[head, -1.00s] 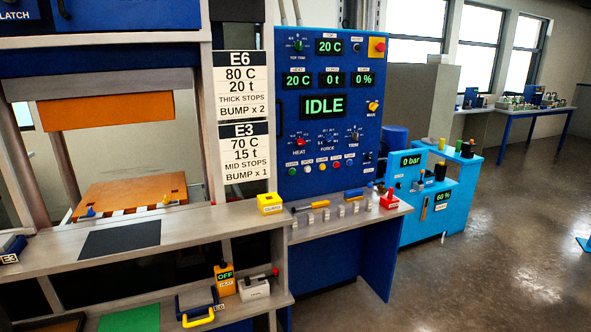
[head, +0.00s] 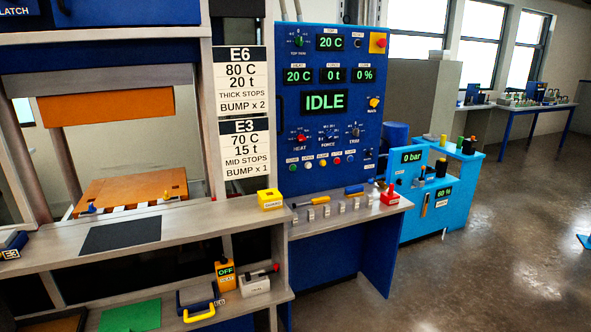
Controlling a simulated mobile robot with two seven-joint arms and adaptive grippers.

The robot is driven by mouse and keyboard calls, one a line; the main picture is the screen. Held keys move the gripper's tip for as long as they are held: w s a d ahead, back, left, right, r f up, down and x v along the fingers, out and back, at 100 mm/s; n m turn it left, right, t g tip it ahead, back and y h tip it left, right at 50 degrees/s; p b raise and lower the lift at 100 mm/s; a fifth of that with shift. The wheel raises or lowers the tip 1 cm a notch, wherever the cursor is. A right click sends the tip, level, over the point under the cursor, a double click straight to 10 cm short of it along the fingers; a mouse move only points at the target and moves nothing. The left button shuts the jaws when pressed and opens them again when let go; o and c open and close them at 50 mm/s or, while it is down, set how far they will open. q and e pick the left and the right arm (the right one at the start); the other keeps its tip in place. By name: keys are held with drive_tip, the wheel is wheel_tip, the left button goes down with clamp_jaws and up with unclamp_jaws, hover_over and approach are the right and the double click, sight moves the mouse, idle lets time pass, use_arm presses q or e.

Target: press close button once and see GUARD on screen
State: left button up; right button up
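The blue control panel (head: 287,120) stands upright in the middle of the head view. Its main screen (head: 325,102) reads IDLE in green letters. A row of small round buttons runs across the lower panel, with a green button (head: 293,167) at its left end and a red button (head: 337,161) farther right. The labels under these buttons are too small to read, so I cannot tell which one is the close button. Neither of my grippers shows in the view.
A grey ledge (head: 290,228) below the panel carries a yellow box (head: 270,199), several small tools and a red block (head: 390,197). The press bay with an orange plate (head: 130,187) is at left. A light-blue unit (head: 410,212) stands at right, beside open floor (head: 480,260).

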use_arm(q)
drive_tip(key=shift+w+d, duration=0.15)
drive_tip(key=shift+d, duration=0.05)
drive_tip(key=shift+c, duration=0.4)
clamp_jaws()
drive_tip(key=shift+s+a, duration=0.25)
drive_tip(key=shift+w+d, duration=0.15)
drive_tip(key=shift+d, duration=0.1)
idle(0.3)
